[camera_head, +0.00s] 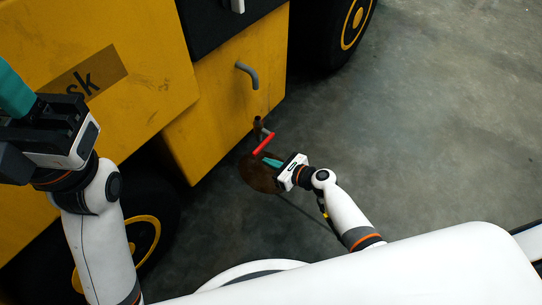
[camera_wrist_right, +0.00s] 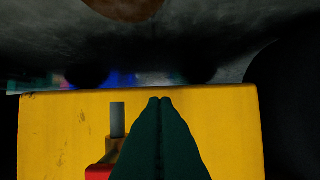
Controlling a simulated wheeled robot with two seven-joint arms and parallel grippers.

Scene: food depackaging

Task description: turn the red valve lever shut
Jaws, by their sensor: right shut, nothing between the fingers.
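The red valve lever (camera_head: 264,144) sits on a small brown valve (camera_head: 258,125) low on the side of the yellow machine. My right gripper (camera_head: 268,160) is just below the lever, with its teal fingers pointing toward the machine. In the right wrist view the fingers (camera_wrist_right: 160,103) are pressed together and empty. Part of the red lever (camera_wrist_right: 98,172) shows beside them at the lower left, with the brassy valve body (camera_wrist_right: 112,148) and a grey pipe (camera_wrist_right: 117,118). Whether finger and lever touch is unclear. My left gripper (camera_head: 14,92) is at the left edge, its fingertips cut off.
The yellow machine (camera_head: 215,125) fills the left and has a grey bent handle (camera_head: 248,74) above the valve. A brown stain (camera_head: 255,178) lies on the floor under the valve. Black wheels (camera_head: 316,52) stand beyond and at lower left. Open concrete floor (camera_head: 440,120) is at right.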

